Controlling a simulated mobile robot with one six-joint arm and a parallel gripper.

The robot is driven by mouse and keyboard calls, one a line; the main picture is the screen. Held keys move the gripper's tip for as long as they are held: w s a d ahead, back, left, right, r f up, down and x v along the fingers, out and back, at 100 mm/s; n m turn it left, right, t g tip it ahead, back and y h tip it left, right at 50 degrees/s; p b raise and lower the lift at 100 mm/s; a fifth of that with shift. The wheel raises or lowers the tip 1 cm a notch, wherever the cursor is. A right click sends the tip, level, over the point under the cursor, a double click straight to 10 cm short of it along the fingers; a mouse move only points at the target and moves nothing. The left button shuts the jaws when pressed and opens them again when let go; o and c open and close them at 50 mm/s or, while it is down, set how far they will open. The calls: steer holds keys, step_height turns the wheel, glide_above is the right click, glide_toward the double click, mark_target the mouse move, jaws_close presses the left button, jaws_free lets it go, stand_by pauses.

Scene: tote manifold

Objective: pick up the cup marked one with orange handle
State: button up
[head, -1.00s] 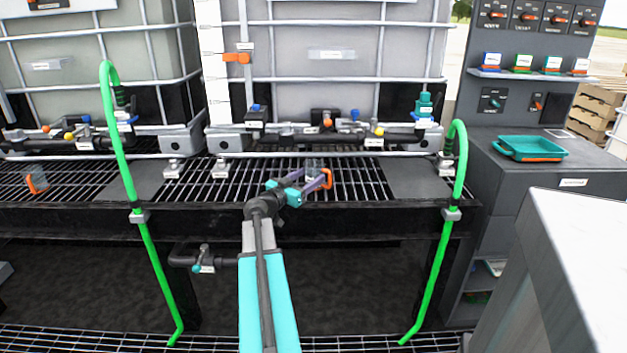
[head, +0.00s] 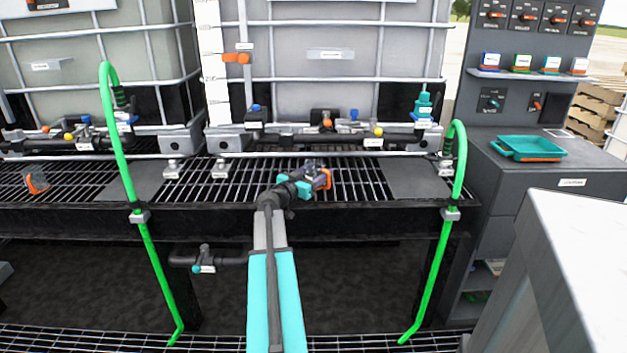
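A clear cup with an orange handle (head: 327,179) stands on the grating of the bench in front of the middle tank. My gripper (head: 316,174) is at this cup and hides most of its body; part of the orange handle shows at its right. A second clear cup with an orange handle (head: 36,183) stands on the grating at the far left. The markings on both cups are too small to read.
Two green hoses (head: 122,160) (head: 461,160) arch over the bench front, left and right. Pipes with valves (head: 340,140) run behind the grating. A teal tray (head: 528,147) lies on the grey cabinet at right. The grating around the gripper is mostly clear.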

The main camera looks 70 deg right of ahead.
stand_by(0.4)
steer(key=c, duration=0.6)
